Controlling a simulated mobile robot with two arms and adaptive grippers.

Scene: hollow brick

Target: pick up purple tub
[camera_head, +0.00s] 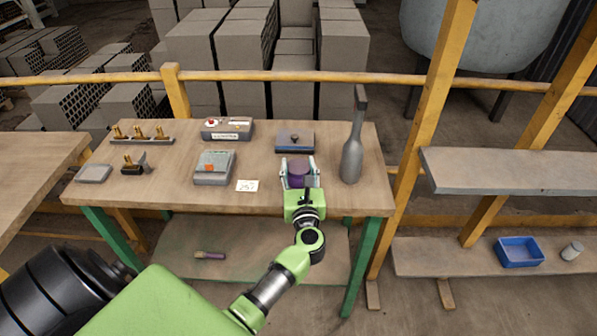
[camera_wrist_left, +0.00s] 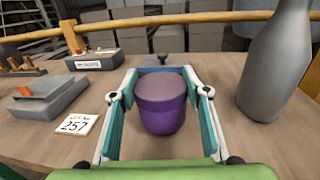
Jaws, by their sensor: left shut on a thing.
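The purple tub (camera_head: 299,169) has a duller, brownish-purple lid and stands upright near the right part of the wooden table. In the left wrist view the tub (camera_wrist_left: 162,117) sits in the middle, between the fingers. My left gripper (camera_head: 299,174) reaches over the table's front edge and is shut on the tub, with one finger on each side. The fingers also show in the left wrist view (camera_wrist_left: 160,100). The tub's underside is hidden, so I cannot tell whether it touches the table. My right gripper does not show.
A tall grey bottle (camera_head: 352,150) stands close to the right of the tub. A blue-edged box (camera_head: 295,141) lies behind it. A white card marked 257 (camera_head: 247,186) and a grey box (camera_head: 214,168) lie to the left. A yellow rail (camera_head: 270,76) runs behind the table.

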